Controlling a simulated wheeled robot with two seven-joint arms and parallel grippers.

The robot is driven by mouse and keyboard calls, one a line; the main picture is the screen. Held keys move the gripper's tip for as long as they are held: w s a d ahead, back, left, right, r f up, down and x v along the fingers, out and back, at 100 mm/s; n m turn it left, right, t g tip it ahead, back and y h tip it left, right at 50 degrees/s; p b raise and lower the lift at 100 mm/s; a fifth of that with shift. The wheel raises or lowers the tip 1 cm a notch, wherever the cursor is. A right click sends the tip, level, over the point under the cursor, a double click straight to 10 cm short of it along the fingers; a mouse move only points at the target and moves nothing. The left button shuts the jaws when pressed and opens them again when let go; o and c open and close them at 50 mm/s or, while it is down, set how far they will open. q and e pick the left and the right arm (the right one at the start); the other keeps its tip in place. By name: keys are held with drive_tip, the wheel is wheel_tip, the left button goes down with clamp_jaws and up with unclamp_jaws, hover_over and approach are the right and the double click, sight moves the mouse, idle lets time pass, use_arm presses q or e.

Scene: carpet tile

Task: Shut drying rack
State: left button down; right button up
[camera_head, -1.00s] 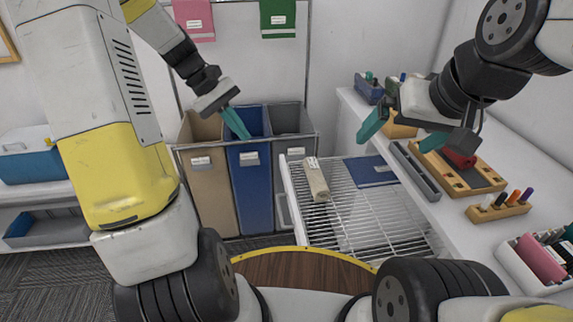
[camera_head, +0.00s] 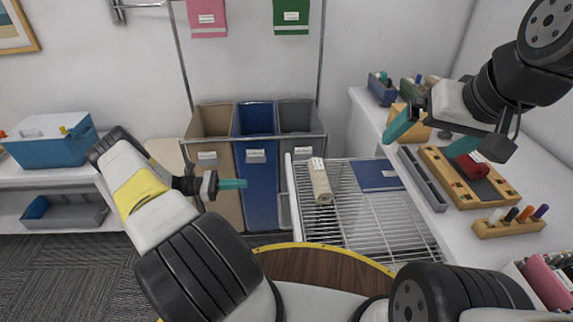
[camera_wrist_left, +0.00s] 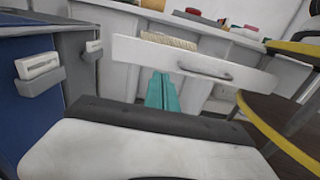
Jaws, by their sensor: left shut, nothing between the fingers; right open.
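The drying rack (camera_head: 350,222) is a white wire shelf pulled out from under the white counter at the right. Its white front panel with a handle (camera_wrist_left: 203,71) shows in the left wrist view. A rolled tan cloth (camera_head: 320,182) and a blue flat item (camera_head: 377,175) lie on the wires. My left gripper (camera_head: 243,184) is shut and empty, left of the rack front and apart from it. Its teal fingers also show in the left wrist view (camera_wrist_left: 162,93), pointing toward the panel. My right gripper (camera_head: 430,138) is open and empty above the counter.
Brown (camera_head: 210,150), blue (camera_head: 256,180) and grey (camera_head: 298,150) bins stand behind the left gripper. The counter (camera_head: 470,225) holds a wooden tray (camera_head: 480,190) and a marker block (camera_head: 508,228). A blue cooler (camera_head: 52,142) sits at the far left. Carpet (camera_head: 70,270) is open at lower left.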

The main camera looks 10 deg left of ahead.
use_arm(q)
drive_tip(key=x, duration=1.4)
drive_tip(key=shift+f, duration=0.1)
